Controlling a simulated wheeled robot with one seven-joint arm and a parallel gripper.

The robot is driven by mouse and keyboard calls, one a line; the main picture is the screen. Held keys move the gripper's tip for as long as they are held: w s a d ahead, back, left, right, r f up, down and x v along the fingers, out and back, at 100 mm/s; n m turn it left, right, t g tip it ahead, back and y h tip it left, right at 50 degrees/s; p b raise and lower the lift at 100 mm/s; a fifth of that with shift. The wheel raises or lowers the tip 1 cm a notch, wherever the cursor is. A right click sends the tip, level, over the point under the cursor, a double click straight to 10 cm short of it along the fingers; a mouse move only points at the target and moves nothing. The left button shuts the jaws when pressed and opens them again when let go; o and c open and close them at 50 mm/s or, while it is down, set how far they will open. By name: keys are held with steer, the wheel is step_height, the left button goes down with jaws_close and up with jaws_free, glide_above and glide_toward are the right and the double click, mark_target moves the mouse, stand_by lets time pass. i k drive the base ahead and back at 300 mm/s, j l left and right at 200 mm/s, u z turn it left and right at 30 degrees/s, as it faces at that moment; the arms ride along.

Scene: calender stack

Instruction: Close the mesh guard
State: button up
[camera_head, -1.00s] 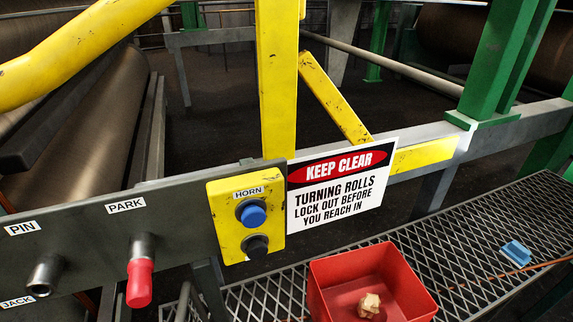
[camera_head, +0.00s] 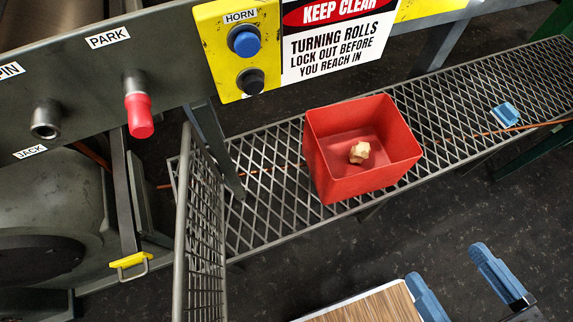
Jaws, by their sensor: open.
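The mesh guard (camera_head: 201,230) is a grey wire-mesh panel with a tubular frame at the lower left. It stands upright and is seen almost edge-on, jutting out from the machine toward the bottom of the picture. The dark drum-like machine part (camera_head: 45,235) to its left is uncovered. My gripper (camera_head: 447,267) shows at the lower right, with two blue fingers spread apart and nothing visible between them. It is well to the right of the guard and not touching it. The lower end of the guard is cut off by the picture edge.
A red bin (camera_head: 335,182) with a crumpled tan lump (camera_head: 360,152) sits on the mesh walkway (camera_head: 265,170). A small blue object (camera_head: 506,114) lies farther right. A yellow-handled bar (camera_head: 130,260) hangs left of the guard. A wood-topped surface (camera_head: 370,306) is at the bottom.

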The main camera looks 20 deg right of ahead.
mark_target(189, 131)
steer(key=k+l+u, duration=0.1)
steer(key=l+u, duration=0.25)
steer(key=k+l+u, duration=0.1)
steer(key=u, duration=0.3)
steer(key=k+l+u, duration=0.15)
steer(key=u, duration=0.2)
